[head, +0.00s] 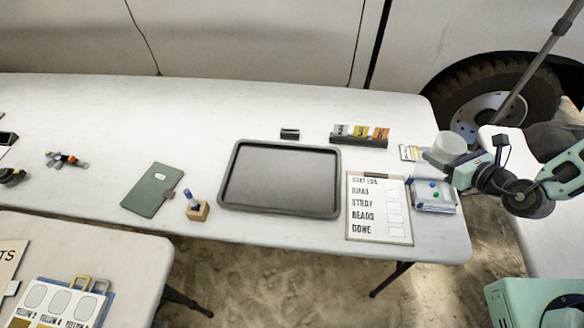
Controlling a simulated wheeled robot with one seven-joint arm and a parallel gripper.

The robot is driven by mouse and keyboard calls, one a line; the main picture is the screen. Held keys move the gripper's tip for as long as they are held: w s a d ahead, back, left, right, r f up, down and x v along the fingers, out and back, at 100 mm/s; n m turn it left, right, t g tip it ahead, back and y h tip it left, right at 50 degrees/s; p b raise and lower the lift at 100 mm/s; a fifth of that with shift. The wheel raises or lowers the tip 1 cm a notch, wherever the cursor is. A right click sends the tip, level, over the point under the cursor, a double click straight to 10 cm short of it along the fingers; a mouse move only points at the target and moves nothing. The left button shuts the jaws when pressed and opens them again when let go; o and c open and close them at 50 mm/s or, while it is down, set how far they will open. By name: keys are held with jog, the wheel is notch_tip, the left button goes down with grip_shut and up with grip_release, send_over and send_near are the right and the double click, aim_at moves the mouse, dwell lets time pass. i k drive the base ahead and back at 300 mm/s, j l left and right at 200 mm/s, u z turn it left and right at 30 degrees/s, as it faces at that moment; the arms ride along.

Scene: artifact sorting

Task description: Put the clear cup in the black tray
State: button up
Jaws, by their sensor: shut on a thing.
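The clear cup (450,146) is a pale, translucent cup at the right end of the white table. My gripper (458,162) is shut on it and holds it above the table's right side. The fingertips are small in this view and partly hidden by the cup. The black tray (226,192) is a dark, rimmed rectangle lying flat at the middle of the table. It is empty. The cup is to the right of the tray and apart from it.
A sort log clipboard (379,226) lies between tray and gripper. Labelled number markers (360,136) stand behind it. A small clear box (433,197) sits below my gripper. A green notebook (153,189) and a wooden pen holder (198,211) are left of the tray.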

aim_at(307, 180)
jog(key=i+j+u, duration=0.15)
jog(key=j, duration=0.2)
jog(key=i+j+u, duration=0.15)
jog(key=j, duration=0.2)
jog(key=i+j+u, duration=0.15)
jog(key=i+j, duration=0.1)
jog(key=j, duration=0.1)
